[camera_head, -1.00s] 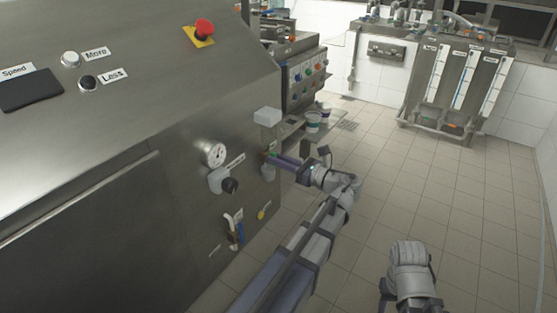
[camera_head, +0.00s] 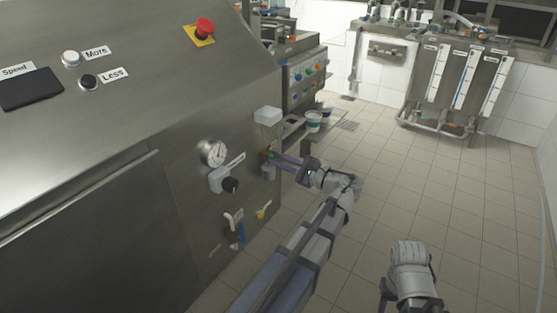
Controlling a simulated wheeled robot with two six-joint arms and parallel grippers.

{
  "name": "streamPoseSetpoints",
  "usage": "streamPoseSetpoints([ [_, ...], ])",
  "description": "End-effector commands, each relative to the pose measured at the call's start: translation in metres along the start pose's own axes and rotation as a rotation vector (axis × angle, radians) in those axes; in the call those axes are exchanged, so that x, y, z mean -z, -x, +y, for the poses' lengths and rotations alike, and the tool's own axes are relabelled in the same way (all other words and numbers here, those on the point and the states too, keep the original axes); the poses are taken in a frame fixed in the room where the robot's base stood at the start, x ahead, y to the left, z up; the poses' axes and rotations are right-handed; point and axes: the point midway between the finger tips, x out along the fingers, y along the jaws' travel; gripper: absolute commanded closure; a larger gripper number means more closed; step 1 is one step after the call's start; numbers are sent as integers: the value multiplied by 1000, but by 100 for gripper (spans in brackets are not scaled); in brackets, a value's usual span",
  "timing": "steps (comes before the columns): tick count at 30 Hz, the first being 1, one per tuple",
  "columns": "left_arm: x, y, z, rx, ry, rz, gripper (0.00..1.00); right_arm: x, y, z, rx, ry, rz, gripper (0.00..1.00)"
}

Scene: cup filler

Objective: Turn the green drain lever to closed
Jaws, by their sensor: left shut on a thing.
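My left gripper (camera_head: 274,157) reaches in from the lower middle to the right edge of the big steel machine's front panel. Its fingers are shut at a small fitting on that edge. The green drain lever is not clearly visible; the fingers cover the spot, and what they hold is too small to tell by colour. I cannot read the lever's position. Of my right arm (camera_head: 411,268), only a grey part shows at the bottom right; its fingertips are out of view.
The tiled floor (camera_head: 450,200) to the right is clear.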

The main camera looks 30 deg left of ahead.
Motion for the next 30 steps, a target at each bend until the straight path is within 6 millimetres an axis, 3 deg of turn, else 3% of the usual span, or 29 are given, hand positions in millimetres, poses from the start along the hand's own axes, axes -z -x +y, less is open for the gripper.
streamPoseSetpoints([
  [18,1,0,3,-2,571,0,100,0,-2,0,0,0,0,50],
  [30,2,0,4,-2,822,1,100,0,-4,0,-1,0,0,50],
])
